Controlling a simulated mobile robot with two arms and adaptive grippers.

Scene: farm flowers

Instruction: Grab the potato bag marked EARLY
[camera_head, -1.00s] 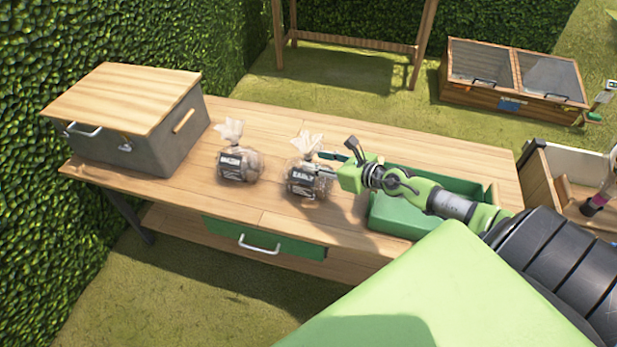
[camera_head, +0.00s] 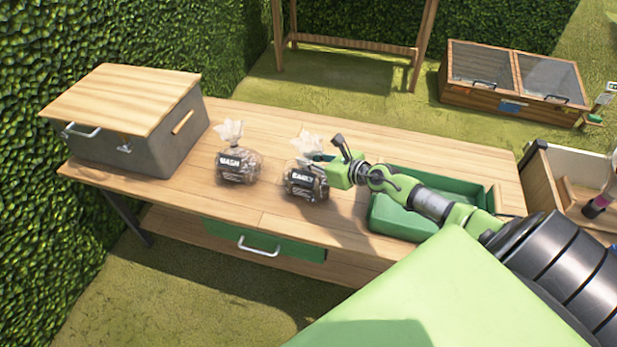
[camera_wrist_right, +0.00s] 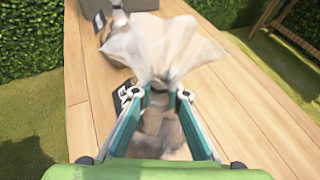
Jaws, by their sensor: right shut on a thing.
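The potato bag marked EARLY (camera_head: 304,183) stands on the wooden table, a clear bag with a black label and a gathered pale top. My right gripper (camera_head: 322,168) reaches it from the right and is shut on it. In the right wrist view the two teal fingers of my right gripper (camera_wrist_right: 158,108) are on either side of the bag, below its pale gathered top (camera_wrist_right: 160,45). My left gripper is not in view.
A grey box with a wooden lid (camera_head: 165,142) stands at the table's left end. A green tray (camera_head: 400,222) lies under my right arm. The table (camera_head: 240,205) is clear in front of the bags. A hedge borders the left.

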